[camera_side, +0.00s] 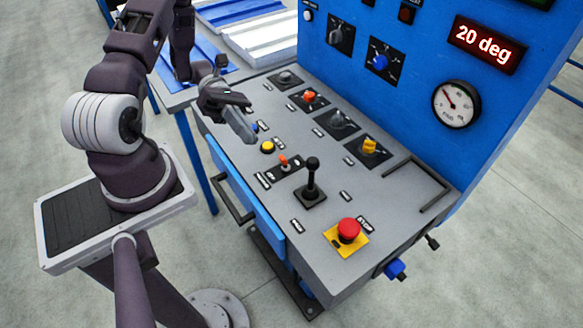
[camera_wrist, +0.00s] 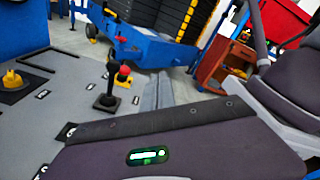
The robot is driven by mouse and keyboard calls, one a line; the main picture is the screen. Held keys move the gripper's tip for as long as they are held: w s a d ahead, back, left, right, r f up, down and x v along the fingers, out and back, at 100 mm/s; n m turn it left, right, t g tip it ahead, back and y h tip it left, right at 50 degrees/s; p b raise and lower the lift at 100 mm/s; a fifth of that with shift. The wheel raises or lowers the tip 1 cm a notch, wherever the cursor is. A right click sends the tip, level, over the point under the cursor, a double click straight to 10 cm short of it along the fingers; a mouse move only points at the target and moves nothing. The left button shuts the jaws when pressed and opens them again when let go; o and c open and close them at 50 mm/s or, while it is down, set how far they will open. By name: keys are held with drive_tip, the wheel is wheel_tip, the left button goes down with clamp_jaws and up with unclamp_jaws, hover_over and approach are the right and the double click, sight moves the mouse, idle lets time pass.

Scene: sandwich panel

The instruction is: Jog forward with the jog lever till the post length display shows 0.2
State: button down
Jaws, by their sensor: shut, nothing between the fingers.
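A black lever with a ball knob (camera_side: 312,178) stands upright on the grey sloping panel. It also shows in the wrist view (camera_wrist: 108,90). A small orange-tipped toggle (camera_side: 284,163) sits to its left; I cannot read which control is labelled jog. My gripper (camera_side: 250,138) is shut and empty, above the panel's left part near a yellow button (camera_side: 267,147), apart from the black lever. Its fingers also show in the wrist view (camera_wrist: 158,90). A red display (camera_side: 482,45) reads "20 deg". A green display (camera_side: 541,4) is cut off at the top edge, its value unreadable.
A red stop button on a yellow plate (camera_side: 348,232) is at the panel's near right. A yellow knob (camera_side: 370,146), an orange knob (camera_side: 309,97) and a grey knob (camera_side: 337,119) line the back. A handle (camera_side: 232,196) juts from the front.

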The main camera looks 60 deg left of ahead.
drive_tip(key=s+f+n+t, duration=0.3)
drive_tip(key=f+n+t, duration=0.8)
drive_tip(key=n, duration=0.3)
drive_tip(key=shift+s+f+t+h, duration=0.2)
drive_tip(key=shift+f+t+h, duration=0.1)
drive_tip(key=shift+t, duration=0.2)
approach(311, 179)
drive_tip(key=d+r, duration=0.1)
drive_tip(key=s+d+r, duration=0.1)
drive_tip(key=d+r, duration=0.1)
drive_tip(key=d, duration=0.1)
drive_tip(key=shift+s+d+r, duration=0.1)
drive_tip(key=shift+s+r, duration=0.15)
drive_tip(key=shift+s, duration=0.1)
drive_tip(key=w, duration=0.1)
drive_tip(key=w+r, duration=0.1)
drive_tip(key=w+d, duration=0.1)
drive_tip(key=w, duration=0.1)
drive_tip(key=shift+r, duration=0.4)
